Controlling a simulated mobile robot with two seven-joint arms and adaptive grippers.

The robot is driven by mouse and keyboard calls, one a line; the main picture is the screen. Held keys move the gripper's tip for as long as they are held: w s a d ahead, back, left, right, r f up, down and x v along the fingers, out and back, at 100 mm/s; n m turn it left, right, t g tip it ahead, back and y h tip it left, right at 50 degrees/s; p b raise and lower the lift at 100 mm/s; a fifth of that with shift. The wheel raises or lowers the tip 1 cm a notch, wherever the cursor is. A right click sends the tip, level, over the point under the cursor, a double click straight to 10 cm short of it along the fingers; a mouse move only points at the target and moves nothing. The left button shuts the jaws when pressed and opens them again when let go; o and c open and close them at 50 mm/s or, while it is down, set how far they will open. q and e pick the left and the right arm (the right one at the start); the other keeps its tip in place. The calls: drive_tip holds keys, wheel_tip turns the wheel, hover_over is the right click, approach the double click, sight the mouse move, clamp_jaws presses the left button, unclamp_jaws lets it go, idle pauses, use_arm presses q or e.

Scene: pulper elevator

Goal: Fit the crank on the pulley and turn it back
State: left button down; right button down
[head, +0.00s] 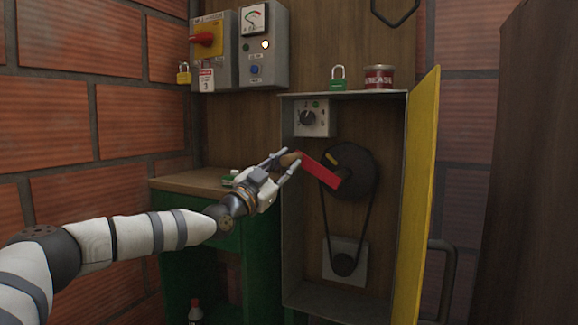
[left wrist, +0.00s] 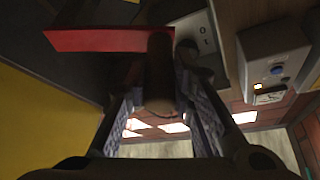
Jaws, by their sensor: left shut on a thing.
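The crank has a red arm (head: 319,170) and a brown handle (head: 290,159). My left gripper (head: 288,160) is shut on the brown handle; in the left wrist view the handle (left wrist: 160,75) stands between the two fingers and the red arm (left wrist: 110,40) crosses at the upper left. The red arm's far end overlaps the black upper pulley (head: 352,178) in the head view; I cannot tell whether it is seated on the hub. A yellow mark (head: 333,158) shows on the pulley. A belt runs down to a small lower pulley (head: 344,264). My right gripper is not in view.
The pulleys are inside an open metal cabinet (head: 293,240) with a yellow door (head: 425,190) swung out at right. A dial box (head: 312,118) sits inside, top left. A green padlock (head: 338,82) and a can (head: 379,78) stand on top. A green bench (head: 200,181) is at left.

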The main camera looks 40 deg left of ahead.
use_arm(q)
drive_tip(key=shift+a+f+n, duration=0.15)
drive_tip(key=shift+f+n, duration=0.05)
drive_tip(key=shift+n, duration=0.1)
drive_tip(key=shift+r, duration=0.1)
drive_tip(key=shift+r+m+p, duration=0.3)
drive_tip(key=shift+r+m, duration=0.05)
drive_tip(key=shift+m, duration=0.05)
drive_tip(key=shift+d+r+m+h+p, duration=0.45)
drive_tip(key=shift+r+m+h, duration=0.15)
drive_tip(key=shift+m, duration=0.4)
drive_tip(key=shift+w+d+m, duration=0.1)
drive_tip(key=shift+w+m, duration=0.05)
drive_tip(key=shift+m, duration=0.15)
drive_tip(key=shift+d+r, duration=0.1)
